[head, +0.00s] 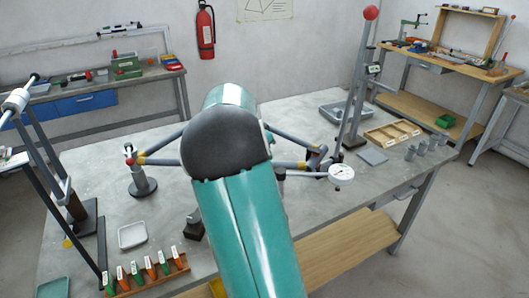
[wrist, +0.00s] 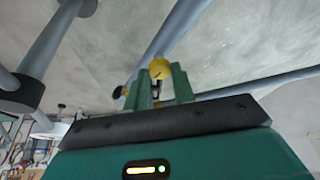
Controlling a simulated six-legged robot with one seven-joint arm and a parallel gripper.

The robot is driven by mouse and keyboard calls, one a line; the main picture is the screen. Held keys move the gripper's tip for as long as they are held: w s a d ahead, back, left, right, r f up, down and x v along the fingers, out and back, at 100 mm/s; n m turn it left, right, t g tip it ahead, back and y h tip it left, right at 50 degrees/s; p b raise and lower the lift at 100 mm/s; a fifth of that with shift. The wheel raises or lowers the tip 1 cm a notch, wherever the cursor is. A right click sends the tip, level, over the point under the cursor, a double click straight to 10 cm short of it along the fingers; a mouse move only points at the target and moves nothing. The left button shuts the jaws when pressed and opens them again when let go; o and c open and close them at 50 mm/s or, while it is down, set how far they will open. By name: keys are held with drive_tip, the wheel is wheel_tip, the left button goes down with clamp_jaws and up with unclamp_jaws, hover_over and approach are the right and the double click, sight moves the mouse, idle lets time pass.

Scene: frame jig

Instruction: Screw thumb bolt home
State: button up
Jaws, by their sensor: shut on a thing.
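In the wrist view my gripper (wrist: 161,80) has its two green fingers close together, shut on a small part between them, taken as the thumb bolt (wrist: 156,90). The fingers hide most of it. A yellow fitting (wrist: 160,69) sits right at the fingertips, at the end of a grey tube (wrist: 178,28). How deep the bolt sits in it cannot be seen. In the head view my arm hides the gripper and the bolt. Grey frame tubes (head: 162,161) with yellow ends show on both sides of my arm.
A round-based stand (head: 143,187) holds the frame's left corner. A dial gauge (head: 341,175) is at the right. A rack of orange and green tags (head: 150,274) and a white dish (head: 132,236) lie front left. A tall red-knobbed lever (head: 360,85) stands behind.

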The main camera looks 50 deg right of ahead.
drive_tip(key=m, duration=0.1)
drive_tip(key=m+g, duration=0.1)
drive_tip(key=m, duration=0.3)
drive_tip(key=shift+w+d+g+y, duration=0.1)
drive_tip(key=shift+w+g+y, duration=0.2)
drive_tip(key=shift+g, duration=0.1)
drive_tip(key=shift+r+m, duration=0.1)
drive_tip(key=shift+m, duration=0.2)
drive_tip(key=o, duration=1)
drive_tip(key=v, duration=1.3)
drive_tip(key=shift+r, duration=0.3)
drive_tip(key=shift+w, duration=0.15)
